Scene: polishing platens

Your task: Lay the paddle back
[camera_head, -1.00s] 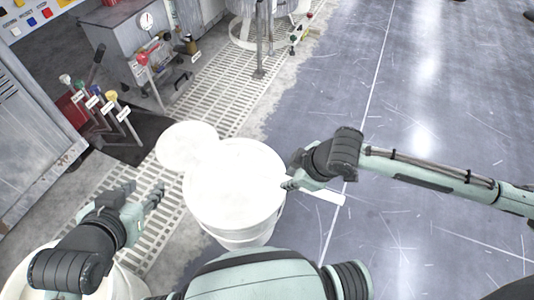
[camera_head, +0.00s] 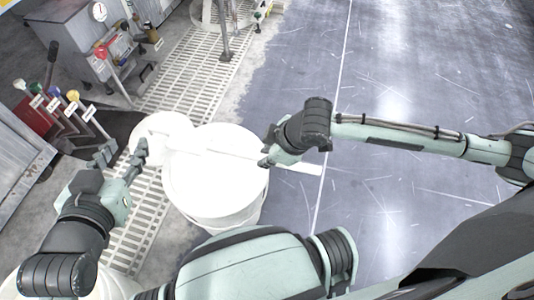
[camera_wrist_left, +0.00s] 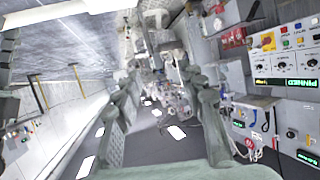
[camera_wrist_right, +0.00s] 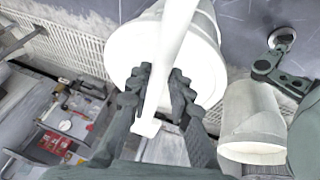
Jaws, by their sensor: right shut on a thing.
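The white paddle (camera_head: 305,168) is in my right gripper (camera_head: 268,156). It lies roughly level across the right side of a white bucket (camera_head: 214,208), one end out over the floor and a thin part over the bucket's white top. In the right wrist view the paddle (camera_wrist_right: 168,62) passes between the fingers of my right gripper (camera_wrist_right: 160,95), which are closed on it. Whether the paddle touches the bucket is unclear. My left gripper (camera_head: 124,160) is open and empty, left of the bucket near a round white lid-like disc (camera_head: 158,138); its spread fingers show in the left wrist view (camera_wrist_left: 163,95).
Another white bucket (camera_head: 112,286) stands at the lower left, partly behind my left arm. Levers with coloured knobs (camera_head: 72,97) and a grey machine with a gauge (camera_head: 85,35) are at the upper left. A slotted floor grate (camera_head: 190,75) runs beside them. The blue-grey floor at right is open.

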